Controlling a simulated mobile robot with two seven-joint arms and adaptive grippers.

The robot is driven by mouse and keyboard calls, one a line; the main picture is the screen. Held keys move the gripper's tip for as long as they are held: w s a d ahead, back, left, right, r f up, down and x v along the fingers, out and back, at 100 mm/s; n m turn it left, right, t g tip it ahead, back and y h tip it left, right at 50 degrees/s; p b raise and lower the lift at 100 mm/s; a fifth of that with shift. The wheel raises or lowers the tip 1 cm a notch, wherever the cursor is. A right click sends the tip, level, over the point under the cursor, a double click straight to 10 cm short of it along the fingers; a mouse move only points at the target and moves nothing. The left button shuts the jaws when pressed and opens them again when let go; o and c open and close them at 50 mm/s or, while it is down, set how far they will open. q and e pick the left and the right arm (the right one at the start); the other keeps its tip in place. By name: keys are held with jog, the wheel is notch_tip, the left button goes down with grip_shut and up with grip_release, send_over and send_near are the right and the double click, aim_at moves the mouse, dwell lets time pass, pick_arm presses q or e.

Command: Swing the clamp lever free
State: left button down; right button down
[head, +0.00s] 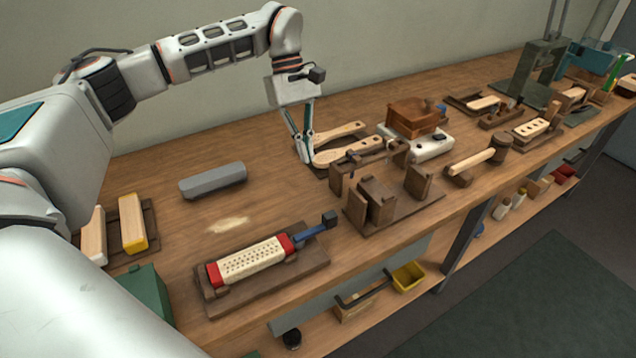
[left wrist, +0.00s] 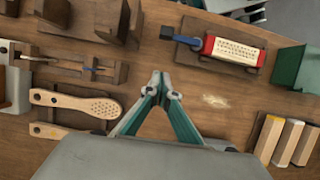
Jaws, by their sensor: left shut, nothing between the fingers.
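The clamp lever (head: 315,231) is a blue bar with a dark block at its end. It sticks out from the right end of a wooden clamp fixture (head: 205,300), beside a cream drilled block (head: 249,262) held between two red end pieces. In the left wrist view the lever (left wrist: 185,38) points left from the fixture, at the top. My left gripper (head: 305,158) points down near the wooden brush paddles, behind the lever and apart from it. In the left wrist view its fingertips (left wrist: 161,82) are together, with nothing between them. My right gripper is not in view.
Two brush paddles (head: 345,153) lie by the gripper. Dark wooden stands (head: 376,199) rise right of the lever. A grey bar (head: 213,180) lies at the left, and light brush blocks (head: 132,224) sit further left. The tabletop between gripper and clamp fixture is mostly clear.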

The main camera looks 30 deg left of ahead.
aim_at(313, 229)
pick_arm(q)
jog(key=x, duration=0.9)
jog(key=shift+f+b, duration=0.15)
jog(key=shift+b, duration=0.2)
jog(key=d, duration=0.1)
jog(key=s+d, duration=0.1)
jog(key=shift+s+d+f, duration=0.15)
jog(key=shift+s+d, duration=0.15)
jog(key=shift+d, duration=0.05)
jog(key=shift+s+d, duration=0.25)
jog(key=shift+d, duration=0.25)
